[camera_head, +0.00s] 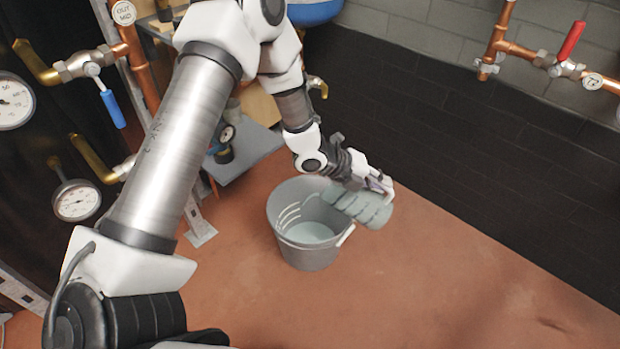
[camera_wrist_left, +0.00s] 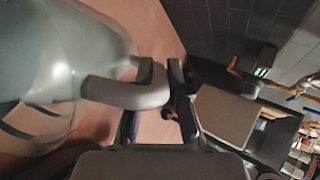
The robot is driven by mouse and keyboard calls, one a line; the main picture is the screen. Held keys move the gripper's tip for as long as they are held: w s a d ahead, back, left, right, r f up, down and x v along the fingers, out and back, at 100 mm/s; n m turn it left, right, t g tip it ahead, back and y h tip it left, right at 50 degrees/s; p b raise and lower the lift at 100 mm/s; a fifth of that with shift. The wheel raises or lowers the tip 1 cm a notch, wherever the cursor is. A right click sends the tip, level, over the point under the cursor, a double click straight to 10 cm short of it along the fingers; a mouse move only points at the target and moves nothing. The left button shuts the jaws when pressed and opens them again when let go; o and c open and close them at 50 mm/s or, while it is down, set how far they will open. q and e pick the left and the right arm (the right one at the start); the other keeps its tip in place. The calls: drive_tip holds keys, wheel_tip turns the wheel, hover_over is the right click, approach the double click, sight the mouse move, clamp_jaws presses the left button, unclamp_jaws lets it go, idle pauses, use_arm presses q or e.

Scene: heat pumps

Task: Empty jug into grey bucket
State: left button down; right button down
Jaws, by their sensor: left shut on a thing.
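A grey bucket (camera_head: 304,252) stands upright on the floor with light liquid or a pale bottom visible inside. The translucent grey-green jug (camera_head: 366,207) is tilted on its side over the bucket's right rim, its mouth end toward the bucket. My left gripper (camera_head: 380,184) is shut on the jug's handle, above and right of the bucket. In the left wrist view the jug (camera_wrist_left: 55,60) fills the upper left, and its grey handle (camera_wrist_left: 135,90) lies between the fingers of the left gripper (camera_wrist_left: 160,105). I cannot tell whether liquid is flowing. My right gripper is not in view.
Copper pipes with a blue-handled valve (camera_head: 112,108) and gauges (camera_head: 76,201) are at the left. A red-handled valve (camera_head: 570,42) is on the wall at the upper right. The reddish floor (camera_head: 440,290) in front and right of the bucket is clear.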

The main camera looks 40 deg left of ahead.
use_arm(q)
drive_tip(key=shift+s+a+r+n+t+h, duration=0.25)
drive_tip(key=shift+a+t+h, duration=0.15)
drive_tip(key=shift+a+h, duration=0.25)
drive_tip(key=shift+s+a+r+n+t+h, duration=0.1)
drive_tip(key=shift+s+a+n+t+h, duration=0.1)
drive_tip(key=shift+a+t+h, duration=0.3)
idle(5.2)
drive_tip(key=shift+s+a+h, duration=0.25)
drive_tip(key=shift+a+h, duration=0.1)
drive_tip(key=shift+a, duration=0.5)
idle(0.8)
